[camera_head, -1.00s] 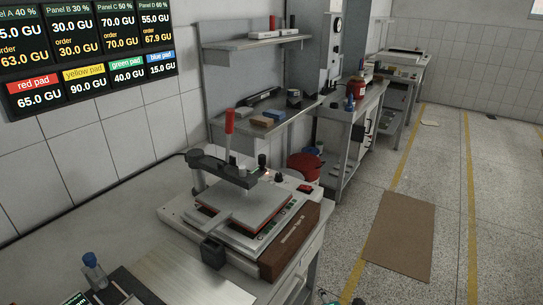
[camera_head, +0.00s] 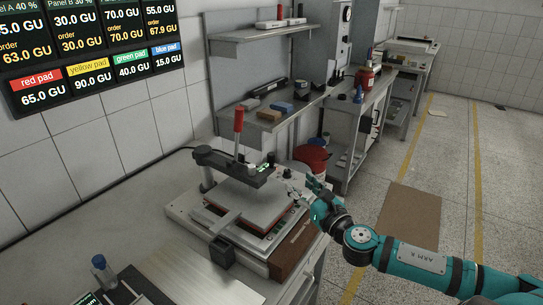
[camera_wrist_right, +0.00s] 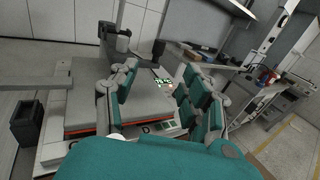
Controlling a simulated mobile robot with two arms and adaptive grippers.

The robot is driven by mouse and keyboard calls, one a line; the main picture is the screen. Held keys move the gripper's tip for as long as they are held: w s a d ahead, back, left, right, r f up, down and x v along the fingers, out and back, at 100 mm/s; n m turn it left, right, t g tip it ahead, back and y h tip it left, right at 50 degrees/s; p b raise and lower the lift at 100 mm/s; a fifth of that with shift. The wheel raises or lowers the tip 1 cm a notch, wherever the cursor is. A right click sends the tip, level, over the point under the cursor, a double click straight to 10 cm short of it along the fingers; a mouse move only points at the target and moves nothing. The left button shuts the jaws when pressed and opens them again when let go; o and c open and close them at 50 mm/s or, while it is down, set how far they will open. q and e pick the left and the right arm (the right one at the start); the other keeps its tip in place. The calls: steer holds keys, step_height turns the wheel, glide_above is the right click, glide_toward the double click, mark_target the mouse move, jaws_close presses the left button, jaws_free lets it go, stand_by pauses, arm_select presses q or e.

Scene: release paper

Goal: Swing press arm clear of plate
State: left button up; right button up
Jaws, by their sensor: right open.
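The press (camera_head: 190,212) stands on the bench. Its dark press arm (camera_head: 228,163) with a red upright handle (camera_head: 239,121) reaches from a rear post out above the flat grey plate (camera_head: 250,206). A small green display shows near the arm's free end. My right gripper (camera_head: 302,184) is open beside that end, on the right. The plate (camera_wrist_right: 85,98) also shows there. My left gripper is not in view.
A brown block (camera_head: 296,249) lies along the press's front side. A blue-capped bottle (camera_head: 103,270) stands at the lower left. A shelf (camera_head: 270,125) with small blocks and a red bin (camera_head: 311,157) are behind. The floor at right is clear around a brown mat (camera_head: 408,222).

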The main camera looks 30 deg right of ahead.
mark_target(273, 158)
steer(key=w+p, duration=0.1)
steer(key=w, duration=0.4)
steer(key=w+d+p, duration=0.1)
steer(key=w, duration=0.5)
steer(key=w+p, duration=0.1)
steer(key=w, duration=0.5)
steer(key=shift+d, duration=0.35)
steer(key=shift+c, duration=0.2)
jaws_close()
steer(key=shift+w+f, duration=0.1)
